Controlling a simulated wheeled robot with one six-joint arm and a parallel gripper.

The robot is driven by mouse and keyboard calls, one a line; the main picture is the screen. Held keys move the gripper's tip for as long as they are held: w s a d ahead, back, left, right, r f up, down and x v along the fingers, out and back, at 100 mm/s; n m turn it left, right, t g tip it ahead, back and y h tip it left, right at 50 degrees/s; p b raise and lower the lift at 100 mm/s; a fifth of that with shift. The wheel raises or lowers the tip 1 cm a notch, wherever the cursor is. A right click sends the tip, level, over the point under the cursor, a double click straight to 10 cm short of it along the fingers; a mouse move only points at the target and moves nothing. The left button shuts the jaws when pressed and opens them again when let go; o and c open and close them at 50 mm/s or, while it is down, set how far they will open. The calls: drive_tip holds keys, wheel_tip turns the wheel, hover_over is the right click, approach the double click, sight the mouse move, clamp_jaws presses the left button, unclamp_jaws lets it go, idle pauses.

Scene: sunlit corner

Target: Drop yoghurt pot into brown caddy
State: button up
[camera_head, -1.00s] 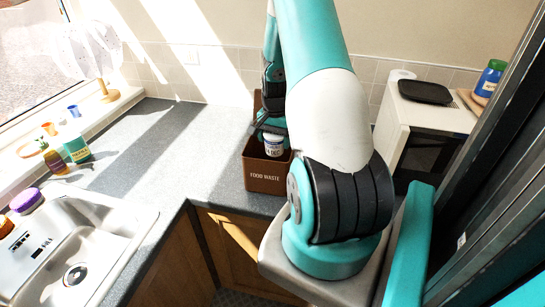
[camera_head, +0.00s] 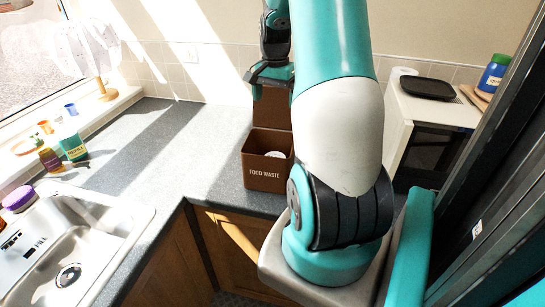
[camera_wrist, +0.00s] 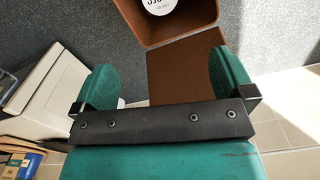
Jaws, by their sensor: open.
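The brown caddy (camera_head: 267,181), marked FOOD WASTE, stands on the grey worktop with its lid raised at the back. The white yoghurt pot (camera_head: 275,155) is inside the caddy, with only its top showing above the front rim. In the wrist view, part of the pot (camera_wrist: 160,6) shows inside the caddy (camera_wrist: 190,24) at the top edge. My gripper (camera_head: 271,84) is open and empty, above the back of the caddy by the raised lid. In the wrist view, my gripper's two green fingers (camera_wrist: 165,74) are spread apart with the brown lid behind them.
A sink (camera_head: 75,245) lies at the lower left. Bottles and a green carton (camera_head: 74,147) stand near the window sill. A white microwave (camera_head: 425,125) with a black tray (camera_head: 428,88) on it stands at the right. The worktop left of the caddy is clear.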

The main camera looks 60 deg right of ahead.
wheel_tip(320, 180, up, 5)
drive_tip(key=shift+r+b, duration=0.1)
drive_tip(key=shift+b, duration=0.25)
idle(0.3)
drive_tip(key=w+a+f+n+t+y+b, duration=0.1)
drive_tip(key=w+a+n+y+b, duration=0.2)
drive_tip(key=a+n, duration=1.7)
drive_tip(key=s+a+f+n+b, duration=0.1)
drive_tip(key=s+a, duration=0.3)
drive_tip(key=a, duration=0.5)
drive_tip(key=s+a+f+n, duration=0.1)
drive_tip(key=s+a, duration=0.4)
drive_tip(key=a, duration=0.4)
drive_tip(key=s+a+f+n+g+y+b, duration=0.1)
drive_tip(key=s+a, duration=0.3)
drive_tip(key=a, duration=0.5)
drive_tip(key=shift+s+a+n+b, duration=0.15)
drive_tip(key=shift+s+n+b, duration=0.2)
drive_tip(key=shift+n, duration=0.15)
drive_tip(key=shift+w, duration=0.1)
